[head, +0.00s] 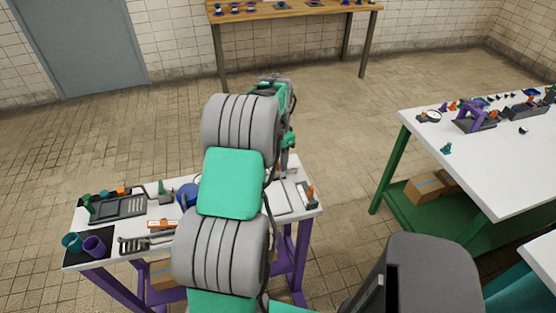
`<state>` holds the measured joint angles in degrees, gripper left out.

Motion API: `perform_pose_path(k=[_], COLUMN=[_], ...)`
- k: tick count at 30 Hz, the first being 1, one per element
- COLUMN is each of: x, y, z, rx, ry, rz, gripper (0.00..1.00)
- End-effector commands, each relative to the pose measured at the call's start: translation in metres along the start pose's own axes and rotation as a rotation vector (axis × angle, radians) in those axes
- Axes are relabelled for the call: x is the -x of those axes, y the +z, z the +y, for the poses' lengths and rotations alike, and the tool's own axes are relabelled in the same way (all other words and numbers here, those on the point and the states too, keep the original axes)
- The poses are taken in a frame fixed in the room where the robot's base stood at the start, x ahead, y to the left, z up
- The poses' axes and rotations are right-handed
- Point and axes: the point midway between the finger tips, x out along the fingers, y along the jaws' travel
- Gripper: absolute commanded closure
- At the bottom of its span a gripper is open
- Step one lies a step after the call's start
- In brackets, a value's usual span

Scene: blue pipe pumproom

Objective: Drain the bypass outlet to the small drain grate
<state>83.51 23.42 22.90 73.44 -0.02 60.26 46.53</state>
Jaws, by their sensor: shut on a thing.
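My arm reaches forward over the white table with purple legs (312,207) and bends down at its far end. My gripper (284,165) is only partly seen there, small and close behind my arm, over the table's back right part. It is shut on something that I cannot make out. A dark tray with a grey slatted part (118,208) lies on the left of this table; I cannot tell whether the slats are the small drain grate. I cannot pick out the bypass outlet. My arm hides the middle of the table.
A teal cup (72,242) and a purple cup (94,246) stand at the table's front left. Wrenches (135,244) lie near its front edge. A white table with green legs (480,160) stands right, a wooden bench (300,10) behind. Floor between them is clear.

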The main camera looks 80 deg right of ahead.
Motion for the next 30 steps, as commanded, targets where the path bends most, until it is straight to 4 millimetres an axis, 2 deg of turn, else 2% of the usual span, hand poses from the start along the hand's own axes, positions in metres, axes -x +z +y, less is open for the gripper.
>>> perform_pose_path(k=[6, 13, 30], x=[-0.0003, 0.0001, 0.0005], y=[-0.0004, -0.0004, -0.0006], z=[0.0001, 0.0001, 0.0004], rx=[-0.174, -0.301, -0.374], ry=[0.000, 0.000, 0.000], rz=[0.001, 0.001, 0.001], gripper=[0.93, 0.93, 0.93])
